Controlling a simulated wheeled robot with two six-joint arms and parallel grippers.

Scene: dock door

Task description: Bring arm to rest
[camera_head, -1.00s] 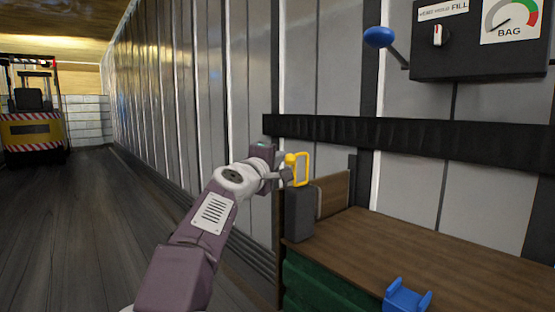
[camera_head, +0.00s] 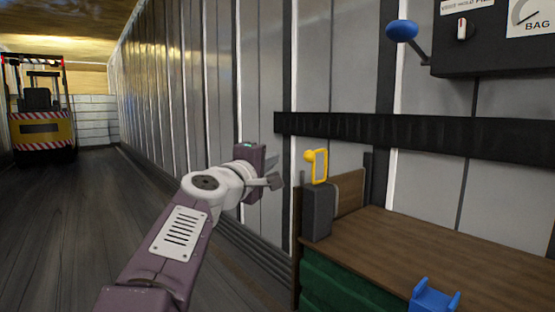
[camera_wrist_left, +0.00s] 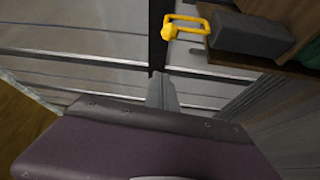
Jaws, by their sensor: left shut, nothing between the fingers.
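My left arm reaches in from the lower left of the head view. Its gripper (camera_head: 275,174) is shut and empty, in the air left of the yellow handle (camera_head: 320,165). The yellow handle stands on a dark grey block (camera_head: 317,212) at the left end of the wooden bench. In the left wrist view the shut fingers (camera_wrist_left: 163,92) show at the middle, apart from the yellow handle (camera_wrist_left: 184,44) and the block (camera_wrist_left: 250,36). My right gripper is in neither view.
A wooden bench top (camera_head: 430,255) with a blue holder (camera_head: 434,297) lies at right. A control box (camera_head: 490,40) with a blue-knobbed lever (camera_head: 402,31) is on the wall above. A black rail (camera_head: 400,133) crosses the wall. A forklift (camera_head: 40,115) stands far left; the floor (camera_head: 80,220) between is clear.

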